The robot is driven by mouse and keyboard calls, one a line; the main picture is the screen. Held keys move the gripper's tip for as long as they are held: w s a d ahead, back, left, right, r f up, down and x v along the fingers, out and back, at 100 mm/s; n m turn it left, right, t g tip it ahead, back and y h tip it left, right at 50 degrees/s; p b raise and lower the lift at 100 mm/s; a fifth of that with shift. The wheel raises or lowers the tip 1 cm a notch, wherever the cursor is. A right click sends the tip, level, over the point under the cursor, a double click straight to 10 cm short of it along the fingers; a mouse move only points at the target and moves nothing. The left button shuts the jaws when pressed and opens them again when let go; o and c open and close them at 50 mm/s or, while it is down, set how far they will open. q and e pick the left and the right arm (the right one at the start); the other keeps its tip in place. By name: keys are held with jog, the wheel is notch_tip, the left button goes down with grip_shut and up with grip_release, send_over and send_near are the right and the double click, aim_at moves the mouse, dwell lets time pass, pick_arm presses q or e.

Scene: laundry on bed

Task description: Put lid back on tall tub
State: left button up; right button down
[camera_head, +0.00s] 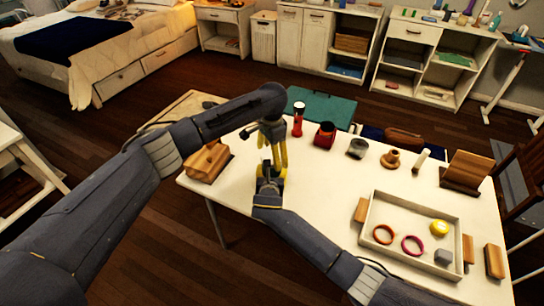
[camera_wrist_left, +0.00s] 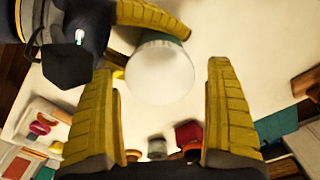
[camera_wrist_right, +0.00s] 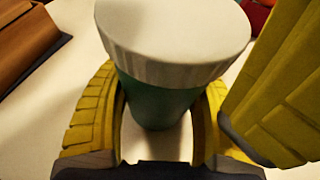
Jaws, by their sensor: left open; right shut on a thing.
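The tall green tub (camera_wrist_right: 152,100) stands upright between the fingers of my right gripper (camera_wrist_right: 160,112), which is shut on it. The white ribbed lid (camera_wrist_right: 175,35) is on top of the tub; I cannot tell if it is fully pressed down. The lid also shows from above in the left wrist view (camera_wrist_left: 160,72). My left gripper (camera_wrist_left: 165,85) is open, with its fingers apart on either side of the lid. In the head view, my left gripper (camera_head: 276,150) hangs just above my right one (camera_head: 269,174), and my arms hide the tub and lid.
A white tray (camera_head: 371,212) with rings stands at the right.

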pick_arm(q)
jog(key=shift+r, duration=1.85)
jog(key=shift+o, duration=0.2)
jog(key=shift+r+n, duration=1.2)
jog(key=shift+r, duration=0.55)
jog(key=shift+f, duration=0.1)
jog(key=shift+f, duration=3.95)
jog(key=shift+c, duration=0.6)
jog(key=c, duration=1.2)
jog(key=shift+m, duration=1.7)
